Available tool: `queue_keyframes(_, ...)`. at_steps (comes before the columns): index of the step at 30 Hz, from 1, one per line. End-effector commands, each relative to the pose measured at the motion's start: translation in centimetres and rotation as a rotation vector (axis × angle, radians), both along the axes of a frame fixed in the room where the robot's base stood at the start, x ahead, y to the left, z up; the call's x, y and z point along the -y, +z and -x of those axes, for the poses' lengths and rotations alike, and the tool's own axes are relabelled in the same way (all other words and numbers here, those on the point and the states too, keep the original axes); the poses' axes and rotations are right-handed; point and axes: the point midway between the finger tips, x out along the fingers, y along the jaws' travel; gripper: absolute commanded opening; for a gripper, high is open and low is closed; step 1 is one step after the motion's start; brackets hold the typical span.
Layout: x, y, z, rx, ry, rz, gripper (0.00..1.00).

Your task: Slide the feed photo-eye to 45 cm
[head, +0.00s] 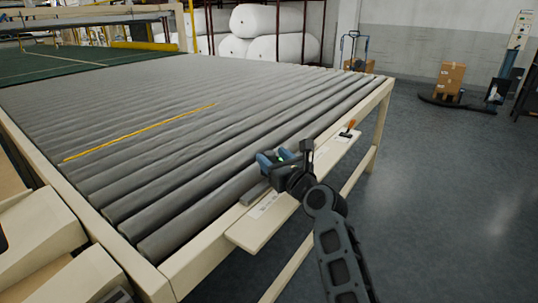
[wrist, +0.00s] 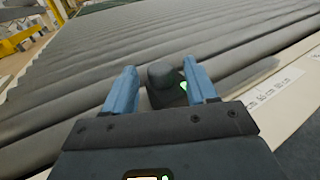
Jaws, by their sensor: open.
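The photo-eye (wrist: 166,84) is a small dark block with a green light, seen in the wrist view at the edge of the rollers. My gripper (wrist: 158,67) has its two blue fingers apart, one on each side of the block; I cannot tell whether either touches it. In the head view my gripper (head: 274,160) is over the near right edge of the roller table, and it largely hides the photo-eye.
The grey roller table (head: 150,120) fills the left. A yellow line (head: 140,132) lies across its rollers. A cream side shelf (head: 250,232) holds an orange-handled tool (head: 348,129). White rolls (head: 283,48) and cartons (head: 449,77) stand behind.

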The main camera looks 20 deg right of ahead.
Motion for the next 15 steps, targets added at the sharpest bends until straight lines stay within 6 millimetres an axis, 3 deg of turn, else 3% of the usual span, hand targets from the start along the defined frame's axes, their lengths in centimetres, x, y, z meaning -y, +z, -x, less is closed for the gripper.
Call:
queue_keyframes(6,-0.3,-0.1,-2.3,0.000,-0.001,0.000,0.57)
queue_keyframes(15,-0.4,0.0,-2.7,0.001,-0.002,0.002,0.57)
